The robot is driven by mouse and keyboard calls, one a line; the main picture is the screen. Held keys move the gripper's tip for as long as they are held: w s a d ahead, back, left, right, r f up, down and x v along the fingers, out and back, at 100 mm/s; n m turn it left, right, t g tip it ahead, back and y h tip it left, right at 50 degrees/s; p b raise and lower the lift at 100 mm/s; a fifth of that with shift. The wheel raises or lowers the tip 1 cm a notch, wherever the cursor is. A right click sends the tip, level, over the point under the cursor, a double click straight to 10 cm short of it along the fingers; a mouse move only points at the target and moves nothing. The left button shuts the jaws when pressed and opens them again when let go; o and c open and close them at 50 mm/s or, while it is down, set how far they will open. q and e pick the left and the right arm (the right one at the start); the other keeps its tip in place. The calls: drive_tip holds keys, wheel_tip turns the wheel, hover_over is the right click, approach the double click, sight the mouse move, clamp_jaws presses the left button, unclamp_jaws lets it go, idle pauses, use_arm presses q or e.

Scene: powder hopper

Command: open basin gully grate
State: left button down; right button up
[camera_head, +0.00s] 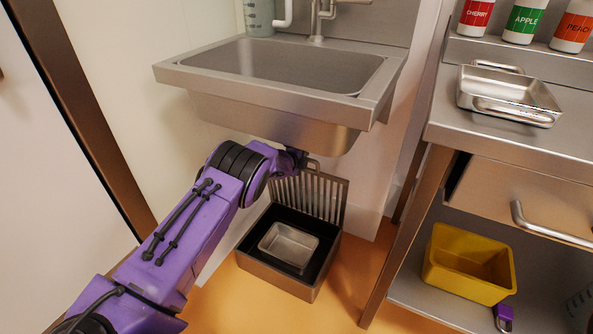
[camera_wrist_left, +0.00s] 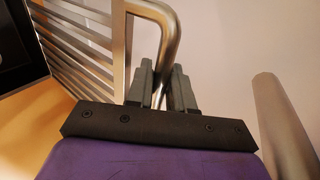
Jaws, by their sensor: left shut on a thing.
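The gully grate (camera_head: 312,190) is a slotted metal lid under the basin. It stands raised, roughly upright, at the back edge of the dark gully box (camera_head: 319,269). A small metal tray (camera_head: 289,244) sits inside the box. My left gripper (camera_head: 299,158) is beneath the basin at the top of the grate, partly hidden by my purple arm. In the left wrist view, its grey fingers (camera_wrist_left: 163,82) are shut on the bent metal handle (camera_wrist_left: 168,25) of the grate. The grate's slats (camera_wrist_left: 72,50) show at the left there. My right gripper is not in view.
The steel basin (camera_head: 180,76) hangs on the wall directly above. At right, a steel counter (camera_head: 450,128) holds a metal pan (camera_head: 510,93) and several labelled bottles. A yellow bin (camera_head: 470,263) stands on the shelf below. Orange floor (camera_head: 345,265) is clear between box and counter.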

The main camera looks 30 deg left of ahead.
use_arm(q)
drive_tip(key=shift+w+r, duration=0.1)
drive_tip(key=shift+w, duration=0.65)
drive_tip(key=c, duration=1.1)
unclamp_jaws()
drive_tip(key=shift+c, duration=0.2)
